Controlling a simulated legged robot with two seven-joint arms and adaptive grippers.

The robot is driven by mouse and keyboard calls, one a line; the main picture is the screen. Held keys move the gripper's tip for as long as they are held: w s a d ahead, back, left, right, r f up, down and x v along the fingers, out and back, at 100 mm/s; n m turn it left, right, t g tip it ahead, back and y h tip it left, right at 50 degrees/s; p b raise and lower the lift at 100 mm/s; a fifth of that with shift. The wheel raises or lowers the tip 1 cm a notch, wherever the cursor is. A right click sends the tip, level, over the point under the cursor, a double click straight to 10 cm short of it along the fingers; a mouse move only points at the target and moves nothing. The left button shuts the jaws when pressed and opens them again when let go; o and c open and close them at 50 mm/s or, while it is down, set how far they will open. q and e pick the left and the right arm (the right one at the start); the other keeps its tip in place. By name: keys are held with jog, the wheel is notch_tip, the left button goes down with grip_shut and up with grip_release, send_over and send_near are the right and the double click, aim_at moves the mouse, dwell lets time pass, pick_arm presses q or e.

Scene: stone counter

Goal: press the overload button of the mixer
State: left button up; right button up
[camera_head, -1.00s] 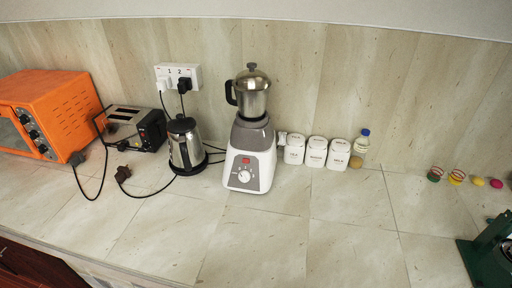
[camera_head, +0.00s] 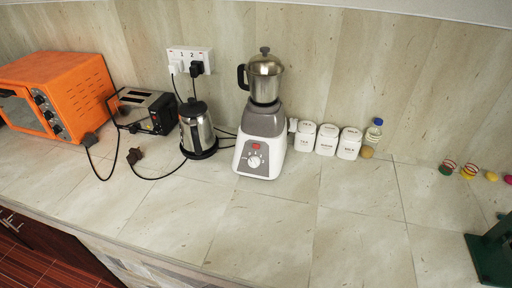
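The mixer (camera_head: 260,140) stands upright on the stone counter near the middle of the view, with a grey and white base and a steel jar (camera_head: 265,78) with a black handle on top. Its front panel (camera_head: 254,158) faces me and carries a round white dial (camera_head: 254,162) and a small red part (camera_head: 256,146) above it. I cannot tell which of these is the overload button, or whether it lies on another, hidden side. Neither of my grippers shows in the view.
An orange oven (camera_head: 58,95), a toaster (camera_head: 146,109) and a kettle (camera_head: 197,130) stand left of the mixer, with cords on the counter. White canisters (camera_head: 327,139) and a bottle (camera_head: 373,133) stand close on its right. The counter (camera_head: 270,235) in front is clear.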

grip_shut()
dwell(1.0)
